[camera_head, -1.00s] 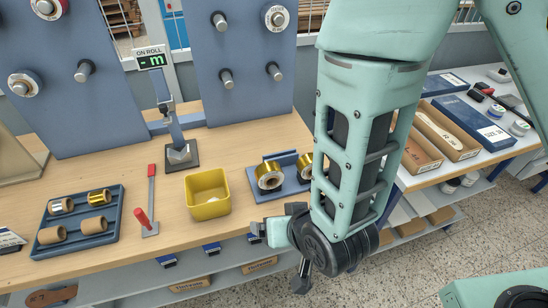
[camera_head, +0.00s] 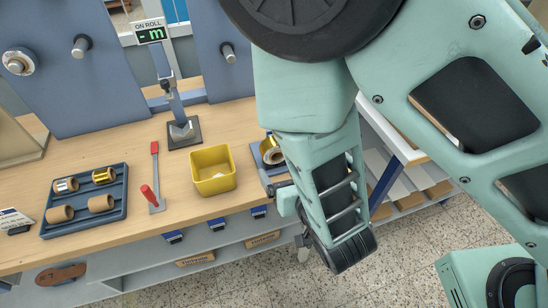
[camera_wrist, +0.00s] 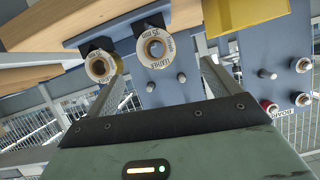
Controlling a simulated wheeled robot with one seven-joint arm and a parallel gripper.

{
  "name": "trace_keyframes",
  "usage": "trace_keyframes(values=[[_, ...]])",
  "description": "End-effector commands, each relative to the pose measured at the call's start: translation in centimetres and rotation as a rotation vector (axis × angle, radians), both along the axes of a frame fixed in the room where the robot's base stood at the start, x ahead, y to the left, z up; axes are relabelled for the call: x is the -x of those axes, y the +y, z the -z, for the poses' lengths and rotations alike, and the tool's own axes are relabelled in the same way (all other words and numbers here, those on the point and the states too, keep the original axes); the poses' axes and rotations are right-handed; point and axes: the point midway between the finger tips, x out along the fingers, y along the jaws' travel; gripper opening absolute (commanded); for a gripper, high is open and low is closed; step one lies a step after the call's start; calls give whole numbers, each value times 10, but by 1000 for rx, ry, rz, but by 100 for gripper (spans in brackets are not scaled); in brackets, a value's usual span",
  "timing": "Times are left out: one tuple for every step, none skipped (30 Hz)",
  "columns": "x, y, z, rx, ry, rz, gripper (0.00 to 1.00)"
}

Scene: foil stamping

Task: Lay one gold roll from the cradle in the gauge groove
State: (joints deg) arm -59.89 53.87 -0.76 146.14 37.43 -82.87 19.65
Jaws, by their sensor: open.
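The blue cradle (camera_head: 262,160) is on the bench right of the yellow bin. One gold roll (camera_head: 272,150) shows there, partly hidden by my arm. In the wrist view two rolls stand side by side with labelled white ends facing me, a left roll (camera_wrist: 100,66) and a right roll (camera_wrist: 155,48) marked "LEATHER 35 mm". My gripper (camera_wrist: 162,66) is open and empty. The right roll lies between its fingers in the picture; no contact shows. The gauge (camera_head: 182,130) has a pale grey block on a dark base, under a display reading "-m"; its groove is not clear.
A yellow bin (camera_head: 212,170) stands between the gauge and the bench's front edge. A red-handled lever (camera_head: 154,180) is left of it. A blue tray (camera_head: 88,222) with several rolls lies further left. Upright blue panels with pegs (camera_head: 75,70) close the back.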

Motion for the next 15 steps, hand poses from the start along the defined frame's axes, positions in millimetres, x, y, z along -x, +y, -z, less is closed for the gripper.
trace_keyframes(values=[[-5, 1, 7, -2, -3, 2, 89], [-6, 2, 8, -3, -3, 2, 89], [-8, 3, 9, -3, -3, 2, 89], [-9, 3, 10, -3, -2, 3, 89], [-11, 4, 10, -2, -3, 2, 89], [-13, 5, 11, -3, -2, 2, 89], [-14, 5, 12, -3, -2, 2, 89], [-16, 6, 12, -3, -3, 2, 89], [-17, 6, 13, -2, -1, 2, 89], [-19, 6, 13, -2, -2, 2, 89], [-20, 6, 14, -2, -2, 2, 89], [-22, 7, 15, -3, -2, 3, 89], [-23, 7, 15, -2, -2, 2, 89], [-24, 7, 16, -2, -2, 2, 89], [-32, 10, 15, 0, -1, 4, 89]])
